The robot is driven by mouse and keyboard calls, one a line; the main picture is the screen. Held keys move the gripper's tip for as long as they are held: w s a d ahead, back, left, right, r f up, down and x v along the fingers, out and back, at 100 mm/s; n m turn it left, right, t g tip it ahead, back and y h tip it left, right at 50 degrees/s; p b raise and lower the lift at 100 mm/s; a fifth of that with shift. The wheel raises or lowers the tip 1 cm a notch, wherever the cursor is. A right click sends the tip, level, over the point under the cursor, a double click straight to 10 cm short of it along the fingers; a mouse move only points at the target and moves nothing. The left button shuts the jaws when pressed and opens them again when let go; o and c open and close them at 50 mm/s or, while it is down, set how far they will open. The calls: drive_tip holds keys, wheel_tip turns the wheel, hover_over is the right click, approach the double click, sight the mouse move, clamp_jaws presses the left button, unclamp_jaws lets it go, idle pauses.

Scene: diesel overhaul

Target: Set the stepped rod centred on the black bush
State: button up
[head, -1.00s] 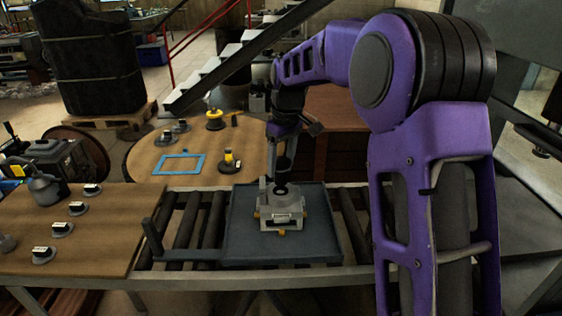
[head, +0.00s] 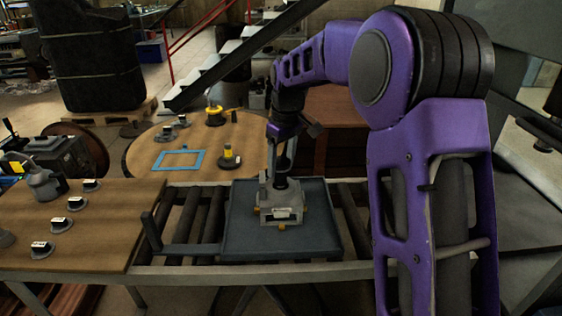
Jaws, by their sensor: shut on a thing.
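A grey block fixture (head: 281,209) with brass-coloured feet sits on the blue-grey tray (head: 240,240). The black bush (head: 280,186) is at the top of this block. My gripper (head: 283,156) is above the block, small and dark in the head view. It is shut on the stepped rod (head: 281,172), which hangs roughly upright over the bush. The rod's lower end meets the dark bush in the picture. I cannot tell whether they touch or how well they are centred. The rod's steps are too small to make out.
The tray lies on a roller conveyor (head: 345,205). At left, a wooden board (head: 110,235) carries several small grey-based parts. Behind, a round wooden table (head: 195,140) holds a blue frame (head: 178,160) and yellow-and-black parts. An upright grey post (head: 263,190) stands beside the bush.

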drive_tip(key=shift+f, duration=0.25)
idle(0.5)
drive_tip(key=o, duration=1.4)
drive_tip(key=shift+o, duration=0.3)
drive_tip(key=shift+f, duration=0.15)
wheel_tip(320, 180, up, 5)
drive_tip(key=p, duration=0.4)
drive_tip(key=shift+r, duration=2.1)
